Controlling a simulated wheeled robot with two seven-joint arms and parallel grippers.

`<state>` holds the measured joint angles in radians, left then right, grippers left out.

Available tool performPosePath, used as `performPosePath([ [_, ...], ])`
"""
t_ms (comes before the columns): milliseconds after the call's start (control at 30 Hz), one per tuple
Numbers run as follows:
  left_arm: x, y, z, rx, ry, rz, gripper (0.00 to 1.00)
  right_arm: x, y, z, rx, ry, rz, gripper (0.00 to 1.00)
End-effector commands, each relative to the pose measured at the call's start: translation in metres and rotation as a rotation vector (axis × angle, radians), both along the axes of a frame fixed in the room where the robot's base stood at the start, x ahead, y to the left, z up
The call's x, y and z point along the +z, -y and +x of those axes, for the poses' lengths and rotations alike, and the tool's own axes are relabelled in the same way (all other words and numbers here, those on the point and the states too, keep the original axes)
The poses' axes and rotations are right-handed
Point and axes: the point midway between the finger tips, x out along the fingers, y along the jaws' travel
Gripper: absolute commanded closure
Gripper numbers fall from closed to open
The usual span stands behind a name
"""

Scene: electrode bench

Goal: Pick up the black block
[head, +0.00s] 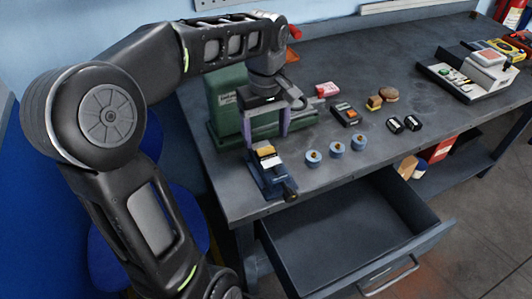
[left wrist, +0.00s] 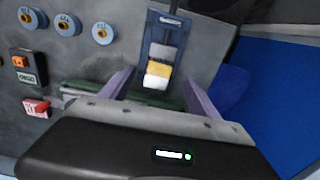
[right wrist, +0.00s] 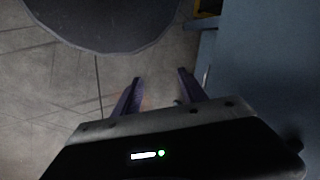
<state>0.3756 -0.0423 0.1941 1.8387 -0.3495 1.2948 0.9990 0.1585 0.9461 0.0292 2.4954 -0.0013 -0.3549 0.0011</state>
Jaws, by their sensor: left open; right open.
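Two small black blocks with pale marks lie on the bench, a left one (head: 394,125) and a right one (head: 412,123). They lie right of the blue discs, well away from my grippers. My left gripper (head: 267,142) is open and empty above a blue vise (head: 272,182). The vise holds a yellow and white piece (head: 267,156), which shows between the fingers of my left gripper (left wrist: 158,84) in the left wrist view, apart from them. My right gripper (right wrist: 160,84) is open and empty over the floor; the head view does not show it.
Several blue discs (head: 336,150) stand near the front edge. A black box with an orange button (head: 346,115), a red box (head: 327,89) and a green machine (head: 228,105) stand behind. An open drawer (head: 340,232) juts out below the bench (head: 330,60).

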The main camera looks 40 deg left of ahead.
Motion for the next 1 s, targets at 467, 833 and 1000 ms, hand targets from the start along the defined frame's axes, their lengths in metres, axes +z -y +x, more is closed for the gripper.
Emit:
performPosePath([
  [467, -0.051, 0.000, 0.001, 0.000, -0.001, 0.000, 0.29, 0.008, 0.000, 0.000, 0.000, -0.001, 0.000, 0.51],
  [833, -0.052, 0.000, 0.001, 0.000, 0.000, 0.000, 0.29, 0.008, 0.000, 0.000, 0.000, -0.001, 0.000, 0.51],
  [1000, -0.052, 0.000, 0.001, 0.000, 0.000, 0.000, 0.29, 0.008, 0.000, 0.000, 0.000, -0.001, 0.000, 0.51],
])
